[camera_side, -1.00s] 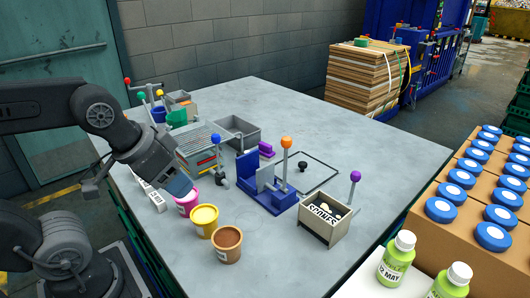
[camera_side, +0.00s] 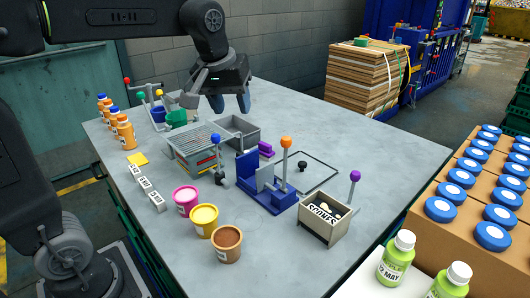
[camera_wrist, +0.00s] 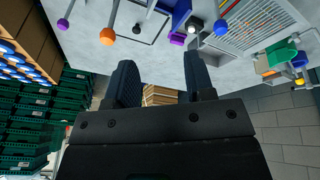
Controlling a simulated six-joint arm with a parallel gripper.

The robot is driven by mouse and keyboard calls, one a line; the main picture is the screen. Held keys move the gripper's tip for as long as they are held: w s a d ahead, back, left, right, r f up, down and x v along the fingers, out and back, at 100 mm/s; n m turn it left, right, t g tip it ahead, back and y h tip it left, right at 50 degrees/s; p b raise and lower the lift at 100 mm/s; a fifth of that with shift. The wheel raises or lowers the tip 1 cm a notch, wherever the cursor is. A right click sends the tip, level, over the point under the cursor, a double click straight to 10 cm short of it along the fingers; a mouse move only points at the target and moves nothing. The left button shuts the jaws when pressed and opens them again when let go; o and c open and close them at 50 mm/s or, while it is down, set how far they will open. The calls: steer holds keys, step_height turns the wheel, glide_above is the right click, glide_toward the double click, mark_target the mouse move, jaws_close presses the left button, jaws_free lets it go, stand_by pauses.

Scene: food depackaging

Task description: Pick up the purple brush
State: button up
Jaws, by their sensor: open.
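A small purple block-like thing (camera_side: 266,149), which looks like the purple brush, lies on the table behind the blue fixture, right of the grey bin. Its bristles cannot be made out. It also shows near the top of the wrist view as a purple patch (camera_wrist: 177,39). My gripper (camera_side: 230,101) is open and empty, raised above the back of the table, up and left of the purple thing. In the wrist view my gripper (camera_wrist: 161,66) has its two dark fingers apart with nothing between them.
The blue fixture (camera_side: 272,192) with an orange-knobbed lever (camera_side: 286,142) stands close to the purple thing. A grey bin (camera_side: 240,130) and a slotted rack (camera_side: 196,142) are on its left. A SCOOPS box (camera_side: 322,225) stands front right.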

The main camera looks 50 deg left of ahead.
steer(key=w+a+f+n+g, duration=0.1)
steer(key=w+a+n, duration=0.2)
steer(key=w, duration=0.4)
steer(key=w+a+f+n+g, duration=0.1)
steer(key=w+a+f+n, duration=0.15)
steer(key=w, duration=0.35)
steer(key=n+g+y, duration=0.1)
steer(key=n+g, duration=0.1)
steer(key=n, duration=0.5)
glide_toward(265, 144)
steer(key=f, duration=0.4)
steer(key=a+f, duration=0.1)
steer(key=f, duration=0.3)
steer(key=a+f, duration=0.1)
steer(key=f, duration=0.3)
steer(key=shift+s, duration=0.2)
steer(key=shift+r, duration=0.1)
steer(key=c, duration=0.7)
step_height(265, 144, up, 10)
